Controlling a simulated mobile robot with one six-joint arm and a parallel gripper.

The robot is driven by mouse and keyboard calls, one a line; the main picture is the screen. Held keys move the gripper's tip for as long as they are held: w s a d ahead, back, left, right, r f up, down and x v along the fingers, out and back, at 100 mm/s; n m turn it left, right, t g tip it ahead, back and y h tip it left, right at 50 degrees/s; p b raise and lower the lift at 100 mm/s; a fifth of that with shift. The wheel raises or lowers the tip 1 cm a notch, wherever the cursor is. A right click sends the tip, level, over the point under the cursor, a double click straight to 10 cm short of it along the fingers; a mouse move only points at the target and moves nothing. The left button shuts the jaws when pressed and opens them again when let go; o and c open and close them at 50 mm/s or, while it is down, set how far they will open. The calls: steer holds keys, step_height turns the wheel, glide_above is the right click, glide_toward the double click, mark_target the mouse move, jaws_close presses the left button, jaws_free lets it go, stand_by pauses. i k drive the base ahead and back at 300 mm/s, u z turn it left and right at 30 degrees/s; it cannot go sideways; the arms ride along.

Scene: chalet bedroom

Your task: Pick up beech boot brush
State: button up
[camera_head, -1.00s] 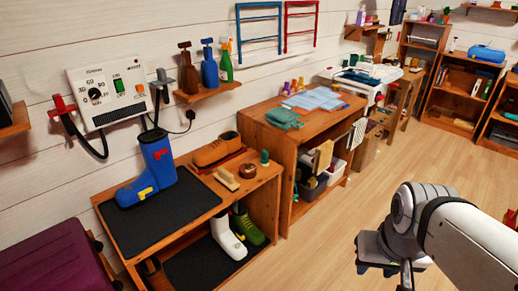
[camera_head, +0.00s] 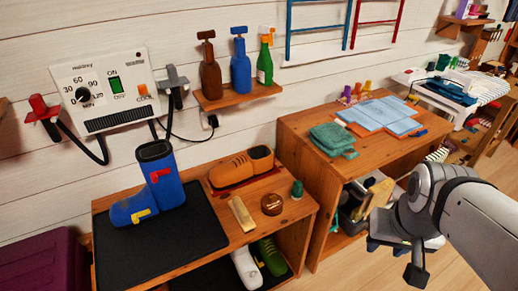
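The beech boot brush (camera_head: 241,214) is a small pale wooden block lying on the top of the low wooden bench (camera_head: 224,232). It lies between the black mat on its left and a round brown tin (camera_head: 271,204) on its right. My gripper (camera_head: 398,259) is at the right of the head view, well apart from the brush and in front of the neighbouring table. Its dark finger parts point downward, and I cannot tell how far apart they are. No held object shows.
A blue boot (camera_head: 160,181) stands on the black mat (camera_head: 190,232). An orange-brown shoe (camera_head: 238,168) lies behind the brush, and a small green item (camera_head: 297,189) stands near the bench's right edge. A taller table (camera_head: 300,125) adjoins on the right. Bottles stand on a wall shelf (camera_head: 240,94).

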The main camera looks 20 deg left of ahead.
mark_target(242, 215)
steer(key=u, duration=0.45)
steer(key=i, duration=0.85)
steer(key=u, duration=0.35)
steer(key=k, duration=0.95)
steer(key=u, duration=0.15)
steer(key=i, duration=0.9)
steer(key=z, duration=0.05)
